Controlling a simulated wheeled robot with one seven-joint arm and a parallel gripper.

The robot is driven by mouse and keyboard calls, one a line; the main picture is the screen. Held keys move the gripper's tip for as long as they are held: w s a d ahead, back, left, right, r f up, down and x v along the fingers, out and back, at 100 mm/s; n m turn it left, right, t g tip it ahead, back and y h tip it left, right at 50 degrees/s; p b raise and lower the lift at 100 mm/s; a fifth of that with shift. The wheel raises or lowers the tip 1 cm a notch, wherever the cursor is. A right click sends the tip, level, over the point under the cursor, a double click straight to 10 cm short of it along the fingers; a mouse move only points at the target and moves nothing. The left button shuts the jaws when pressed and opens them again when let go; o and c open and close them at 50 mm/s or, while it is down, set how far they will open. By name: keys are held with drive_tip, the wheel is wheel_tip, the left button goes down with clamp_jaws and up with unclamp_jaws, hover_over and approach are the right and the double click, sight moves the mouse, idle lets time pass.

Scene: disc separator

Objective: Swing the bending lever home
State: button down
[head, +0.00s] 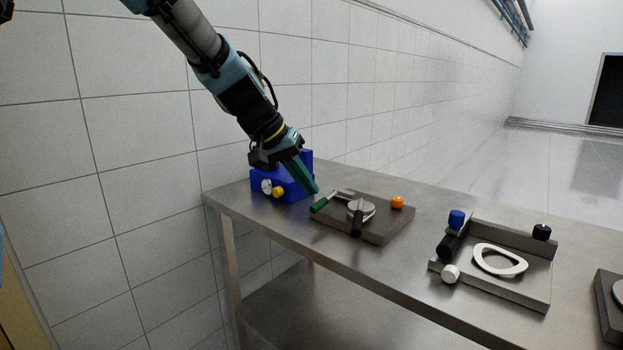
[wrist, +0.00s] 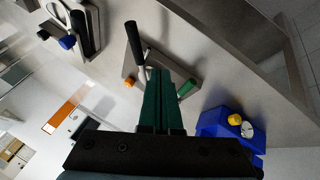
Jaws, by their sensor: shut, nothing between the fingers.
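A dark square plate (head: 378,228) on the steel bench carries a round metal disc, a lever with a black handle (head: 357,222) and a bar with a green handle (head: 320,204). I cannot tell for sure which of these is the bending lever. The black handle also shows in the wrist view (wrist: 134,40), as does the green handle (wrist: 186,88). My gripper (head: 314,190) has green fingers, shut and empty, pointing down just above and behind the green handle. In the wrist view the fingertips (wrist: 159,70) hide part of the plate; contact cannot be told.
A blue box (head: 295,185) with a dial and yellow knob stands left of the plate, close to my gripper. An orange knob (head: 397,202) sits on the plate's far corner. Right of it stands a grey fixture (head: 520,284) with knobs and a pale ring. Bench between them is clear.

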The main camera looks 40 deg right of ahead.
sight(359, 215)
drive_tip(key=s+d+f+p, duration=0.2)
drive_tip(key=s+d+f, duration=0.1)
drive_tip(key=d+f, duration=0.3)
drive_tip(key=shift+s+d+f+p, duration=0.25)
drive_tip(key=shift+d+f+p, duration=0.05)
drive_tip(key=shift+f, duration=0.1)
drive_tip(key=shift+d, duration=0.1)
